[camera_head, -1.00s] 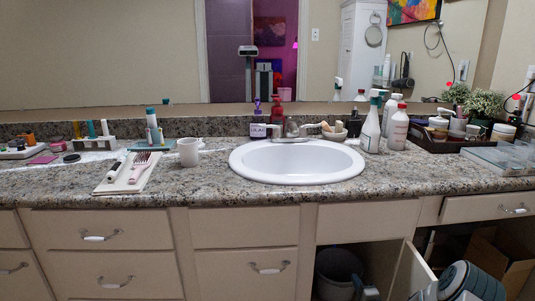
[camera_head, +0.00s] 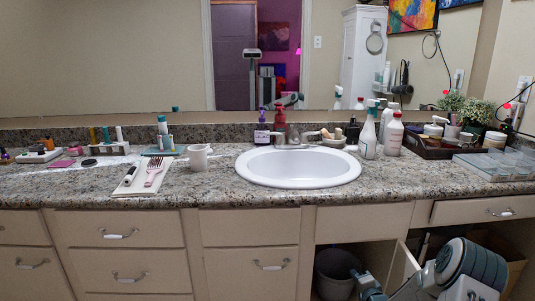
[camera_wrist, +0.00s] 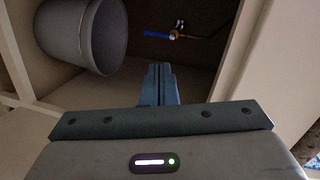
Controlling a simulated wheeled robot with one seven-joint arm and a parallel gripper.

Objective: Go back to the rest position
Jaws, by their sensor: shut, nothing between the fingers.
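My gripper (camera_wrist: 158,85) is shut and empty in the wrist view, its fingers together and pointing into the open cabinet under the counter. A grey bin (camera_wrist: 85,35) stands inside at the upper left of that view, apart from the fingers. In the head view my arm is at the lower right, in front of the open cabinet, and the bin (camera_head: 336,273) shows to its left. The fingertips are hard to make out in the head view.
An open cabinet door (camera_head: 404,268) stands close to my arm. The counter (camera_head: 225,185) above holds a sink (camera_head: 298,168), a mug (camera_head: 199,157), bottles and a dark tray (camera_head: 434,150). A blue-handled valve (camera_wrist: 158,35) is at the cabinet's back.

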